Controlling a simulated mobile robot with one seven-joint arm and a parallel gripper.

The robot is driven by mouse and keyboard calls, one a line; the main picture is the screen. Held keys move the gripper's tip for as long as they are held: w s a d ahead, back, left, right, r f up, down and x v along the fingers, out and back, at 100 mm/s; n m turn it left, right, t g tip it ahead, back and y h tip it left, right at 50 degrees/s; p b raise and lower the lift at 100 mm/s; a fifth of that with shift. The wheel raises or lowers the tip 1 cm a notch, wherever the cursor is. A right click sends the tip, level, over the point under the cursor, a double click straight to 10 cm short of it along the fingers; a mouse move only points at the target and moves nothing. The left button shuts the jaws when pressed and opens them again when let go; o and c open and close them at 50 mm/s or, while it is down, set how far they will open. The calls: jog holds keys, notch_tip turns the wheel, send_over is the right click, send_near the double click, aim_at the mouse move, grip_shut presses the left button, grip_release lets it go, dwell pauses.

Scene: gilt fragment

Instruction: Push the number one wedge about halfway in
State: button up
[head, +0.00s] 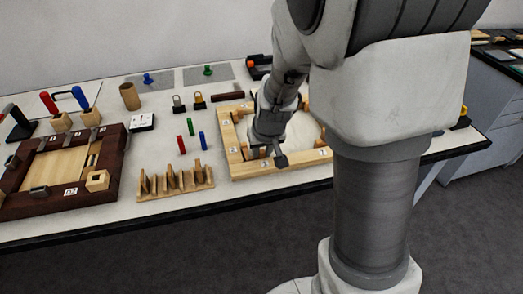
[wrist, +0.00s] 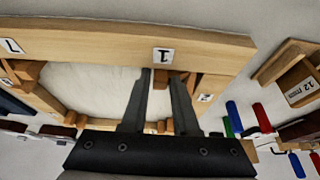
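The number 1 label (wrist: 163,56) shows upside down in the wrist view on the bar beyond my fingertips. The number one wedge (wrist: 161,79), a small brown wooden piece, sits beside that bar, under the label. My gripper (wrist: 161,76) points down at it with one finger on each side. In the head view my gripper (head: 268,157) is at the frame's front bar, and the wedge is hidden.
A wooden rack with upright pieces (head: 175,182) stands left of the frame near the table's front edge. A dark-framed wooden box (head: 60,165) lies far left.

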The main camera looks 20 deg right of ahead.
grip_shut()
dwell(1.1)
